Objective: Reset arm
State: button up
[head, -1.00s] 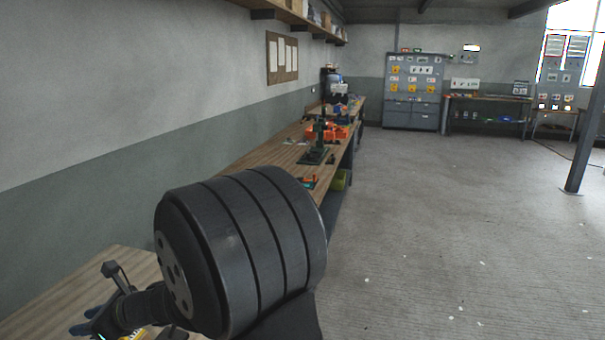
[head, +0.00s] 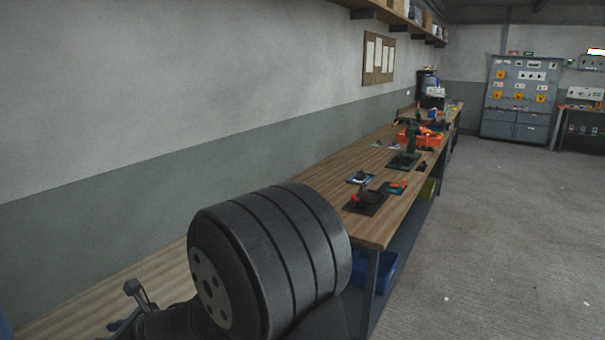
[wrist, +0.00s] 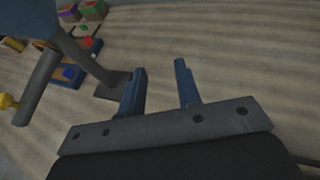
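My gripper (wrist: 160,82) shows in the wrist view with its two blue fingers apart and nothing between them. It is above a wooden bench top (wrist: 215,50). In the head view my dark arm joint fills the lower middle. It hides most of the gripper, which shows only partly at the lower left edge.
The wrist view shows small coloured blocks (wrist: 92,10) and a dark stand (wrist: 110,85) left of the fingers. In the head view a long wooden bench (head: 375,220) along the wall holds tools and an orange bin (head: 408,138). The floor (head: 500,230) at right is clear.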

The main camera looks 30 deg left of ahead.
jog(key=shift+f, duration=0.95)
